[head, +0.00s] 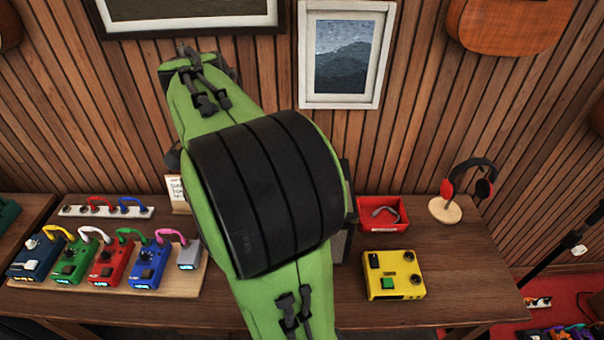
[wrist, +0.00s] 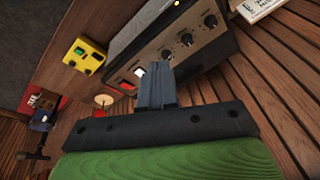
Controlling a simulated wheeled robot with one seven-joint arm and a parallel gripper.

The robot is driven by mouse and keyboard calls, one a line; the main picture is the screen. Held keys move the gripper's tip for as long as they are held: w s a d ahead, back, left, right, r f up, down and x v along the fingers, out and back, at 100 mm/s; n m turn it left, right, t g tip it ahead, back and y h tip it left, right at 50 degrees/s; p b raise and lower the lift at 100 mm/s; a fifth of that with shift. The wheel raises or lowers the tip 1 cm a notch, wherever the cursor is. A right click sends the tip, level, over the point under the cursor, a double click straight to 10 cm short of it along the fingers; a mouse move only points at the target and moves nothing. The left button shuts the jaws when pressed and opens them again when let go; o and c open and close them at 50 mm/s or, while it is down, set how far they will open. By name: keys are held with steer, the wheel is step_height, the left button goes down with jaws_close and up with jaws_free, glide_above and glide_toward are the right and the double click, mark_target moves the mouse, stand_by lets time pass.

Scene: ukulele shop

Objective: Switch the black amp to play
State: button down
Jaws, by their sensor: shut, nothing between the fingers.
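The black amp (wrist: 196,50) shows in the wrist view, tilted in the picture, with several knobs along its control panel. A small white part (wrist: 139,73) and a red part (wrist: 127,86) sit at the panel's lower-left end; I cannot tell the switch's setting. My gripper (wrist: 156,72) is shut and empty, its fingertips close to the white part and the nearest knob. I cannot tell whether they touch the panel. In the head view my arm hides most of the amp, leaving a strip of its side (head: 342,243); my gripper is hidden there.
A yellow pedal (head: 393,275) and a red tray (head: 382,213) stand right of the amp. A headphone stand (head: 445,210) is farther right. Several pedals on a wooden board (head: 195,283) and a small sign (head: 177,192) are at left. The wooden wall (head: 420,130) stands behind.

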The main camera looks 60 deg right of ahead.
steer(key=s+d+f+m+g+p, duration=0.1)
steer(key=s+d+f+m+g, duration=0.1)
steer(key=d+m, duration=0.4)
steer(key=s+d+f+m+g, duration=0.1)
steer(key=s+d+m, duration=0.1)
steer(key=d+m, duration=0.4)
steer(key=d, duration=0.4)
steer(key=shift+f+g+p, duration=0.35)
steer(key=shift+f+g, duration=0.05)
steer(key=shift+d+f, duration=0.1)
steer(key=x, duration=1.2)
steer(key=shift+w+f, duration=0.45)
steer(key=shift+f, duration=0.55)
